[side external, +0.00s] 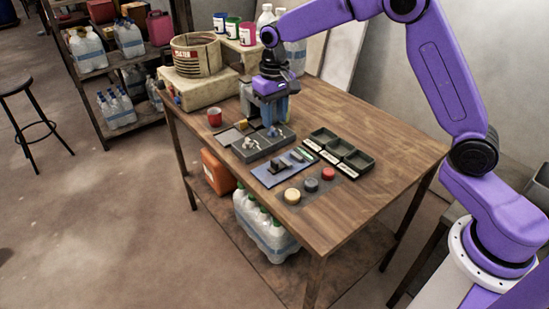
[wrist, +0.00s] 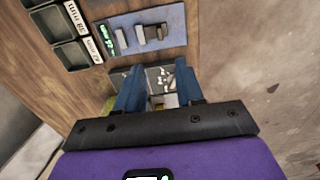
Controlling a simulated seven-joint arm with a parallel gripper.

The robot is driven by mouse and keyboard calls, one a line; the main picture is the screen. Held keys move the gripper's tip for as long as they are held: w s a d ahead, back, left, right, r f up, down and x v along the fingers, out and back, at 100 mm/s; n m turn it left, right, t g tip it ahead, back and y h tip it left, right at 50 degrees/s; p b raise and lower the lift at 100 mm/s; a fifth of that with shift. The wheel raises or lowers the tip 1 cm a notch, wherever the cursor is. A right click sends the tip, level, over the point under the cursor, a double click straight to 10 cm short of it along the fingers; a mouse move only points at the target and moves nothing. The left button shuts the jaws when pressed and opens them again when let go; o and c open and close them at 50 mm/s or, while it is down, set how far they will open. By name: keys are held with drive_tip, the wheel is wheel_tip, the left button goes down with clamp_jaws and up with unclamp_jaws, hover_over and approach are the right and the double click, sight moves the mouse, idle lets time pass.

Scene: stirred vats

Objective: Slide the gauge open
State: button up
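The gauge (side external: 279,165) lies on a blue mat (side external: 264,180) near the middle of the table. It has dark upright jaws and a grey bar. In the wrist view the gauge (wrist: 141,33) is at the top, with a small green-lit display at its left end. My gripper (side external: 270,126) is over the grey parts tray (side external: 250,153), behind and left of the gauge and apart from it. In the wrist view the two blue fingers of my gripper (wrist: 157,75) stand apart, with the tray and small pale parts showing beyond them. I cannot tell their exact height above the tray.
Three dark bins (side external: 340,150) with white size labels stand right of the gauge. Yellow, dark and red round buttons (side external: 311,185) are in front of it. The table's right side is clear.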

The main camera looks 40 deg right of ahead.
sight(275, 161)
wheel_tip(275, 161, down, 15)
drive_tip(key=shift+r, duration=0.2)
idle(0.3)
clamp_jaws()
